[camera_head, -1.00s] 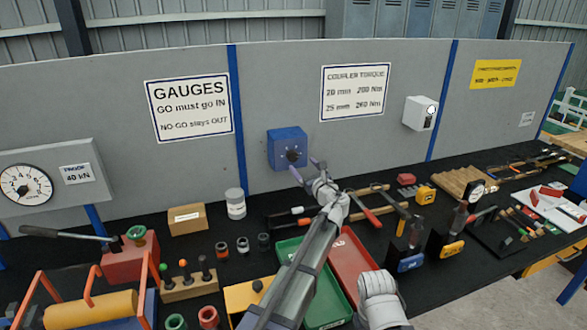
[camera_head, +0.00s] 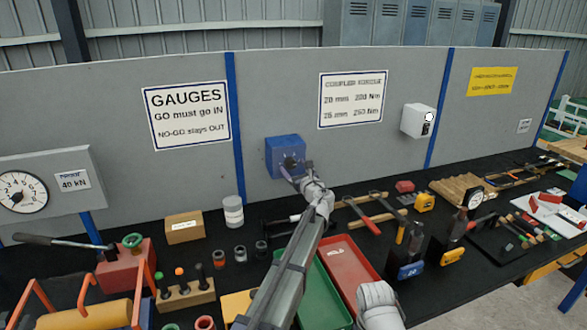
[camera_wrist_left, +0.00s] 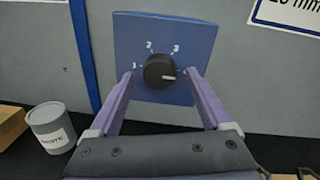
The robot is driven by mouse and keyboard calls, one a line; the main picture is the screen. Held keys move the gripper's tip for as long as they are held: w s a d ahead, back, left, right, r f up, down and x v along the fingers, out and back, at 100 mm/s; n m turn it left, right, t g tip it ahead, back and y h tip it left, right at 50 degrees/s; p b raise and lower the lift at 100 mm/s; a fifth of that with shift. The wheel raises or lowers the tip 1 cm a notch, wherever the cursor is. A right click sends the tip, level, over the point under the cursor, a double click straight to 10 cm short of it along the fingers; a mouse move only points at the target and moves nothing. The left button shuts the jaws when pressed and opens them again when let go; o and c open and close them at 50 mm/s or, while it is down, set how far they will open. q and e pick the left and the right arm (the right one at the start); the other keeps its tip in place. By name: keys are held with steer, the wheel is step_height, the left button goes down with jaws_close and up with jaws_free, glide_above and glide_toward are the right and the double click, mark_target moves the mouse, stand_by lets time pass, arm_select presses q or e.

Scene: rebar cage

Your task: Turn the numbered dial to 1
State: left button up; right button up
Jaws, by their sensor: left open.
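The numbered dial is a black round knob (camera_wrist_left: 159,71) on a blue box (camera_head: 272,157) fixed to the grey panel. In the left wrist view the white numerals 1, 2 and 3 show around it, with 1 at the left. The knob's white mark points right, away from 1; any numeral there is hidden by a finger. My left gripper (camera_head: 296,167) is open in front of the box. In the left wrist view its purple fingers (camera_wrist_left: 159,75) stand on either side of the knob, with a gap showing at the left. Contact cannot be told.
Below the box, the black bench holds a white tin (camera_head: 233,212), a green tray (camera_head: 318,295), a red tray (camera_head: 347,268) and several hand tools. A white box (camera_head: 417,121) is on the panel to the right. The panel around the dial box is clear.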

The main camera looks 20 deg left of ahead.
arm_select(q)
steer(key=shift+w+a, duration=0.15)
steer(key=shift+w, duration=0.05)
jaws_close()
stand_by(0.6)
